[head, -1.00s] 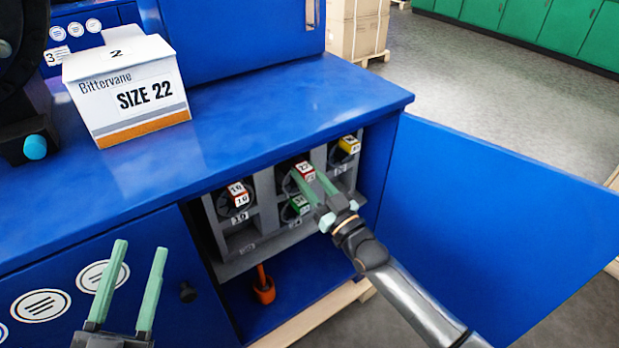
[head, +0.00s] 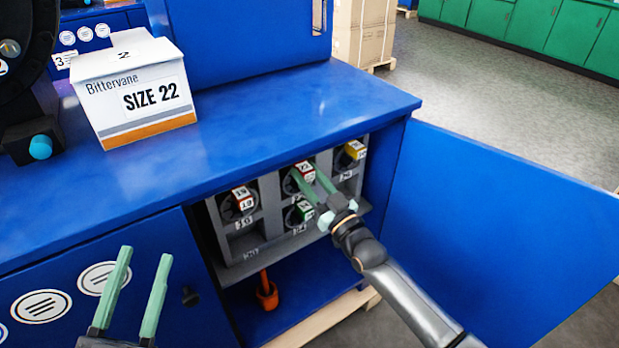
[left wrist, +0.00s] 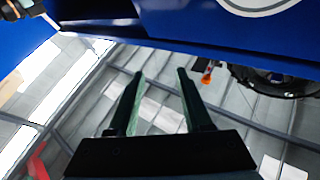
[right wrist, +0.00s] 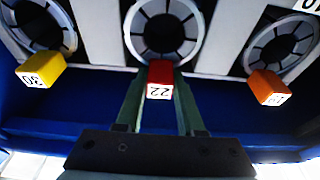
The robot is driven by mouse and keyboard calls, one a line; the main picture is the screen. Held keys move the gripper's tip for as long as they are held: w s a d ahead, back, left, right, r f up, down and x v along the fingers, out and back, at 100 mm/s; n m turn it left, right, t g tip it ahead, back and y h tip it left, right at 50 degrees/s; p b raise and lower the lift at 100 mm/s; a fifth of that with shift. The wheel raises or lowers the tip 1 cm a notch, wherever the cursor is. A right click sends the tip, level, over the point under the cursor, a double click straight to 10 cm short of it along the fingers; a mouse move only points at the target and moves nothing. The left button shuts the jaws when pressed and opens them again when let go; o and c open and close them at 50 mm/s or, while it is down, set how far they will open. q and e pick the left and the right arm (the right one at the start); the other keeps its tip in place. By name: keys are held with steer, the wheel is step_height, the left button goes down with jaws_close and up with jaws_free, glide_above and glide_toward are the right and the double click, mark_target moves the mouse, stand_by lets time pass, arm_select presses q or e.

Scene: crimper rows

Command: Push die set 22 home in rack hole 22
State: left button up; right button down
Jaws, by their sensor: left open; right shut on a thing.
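Die set 22 (head: 303,167), with a red tag, sits in the upper middle hole of the grey rack (head: 264,188) inside the open cabinet. In the right wrist view its red tag reading 22 (right wrist: 160,80) is between my right fingers, below a round ring of segments (right wrist: 163,28). My right gripper (head: 312,186) is shut on the die set's tag at the rack front. How deep the die set sits is hard to tell. My left gripper (head: 142,285) is open and empty in front of the cabinet's left door; its fingers also show in the left wrist view (left wrist: 160,85).
Neighbouring die sets carry an orange-red tag (head: 243,197), a yellow tag (head: 355,150) and a green tag (head: 304,208). The open blue door (head: 500,220) stands right of my right arm. A SIZE 22 box (head: 140,95) is on the bench top. An orange object (head: 267,292) is on the cabinet floor.

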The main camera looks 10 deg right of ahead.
steer(key=shift+w+r, duration=0.1)
steer(key=shift+r, duration=0.4)
steer(key=c, duration=0.9)
jaws_free()
steer(key=o, duration=0.5)
steer(key=shift+f, duration=0.25)
steer(key=shift+c, duration=0.2)
steer(key=shift+f, duration=0.55)
steer(key=shift+r, duration=0.1)
arm_select(q)
steer(key=s+r+m+t+h, duration=0.1)
steer(key=s+r+m+h, duration=0.45)
steer(key=r, duration=0.35)
arm_select(e)
steer(key=shift+s+r, duration=0.15)
steer(key=shift+s, duration=0.15)
arm_select(q)
steer(key=w+f+n+g+y+p, duration=0.2)
steer(key=w+f+n+y, duration=0.4)
steer(key=f, duration=0.5)
steer(key=shift+w+a+f+n+g+y, duration=0.2)
steer(key=shift+w+f+n+g+y, duration=0.1)
steer(key=shift+n+y, duration=0.2)
arm_select(e)
steer(key=v, duration=1.2)
steer(key=shift+r, duration=0.15)
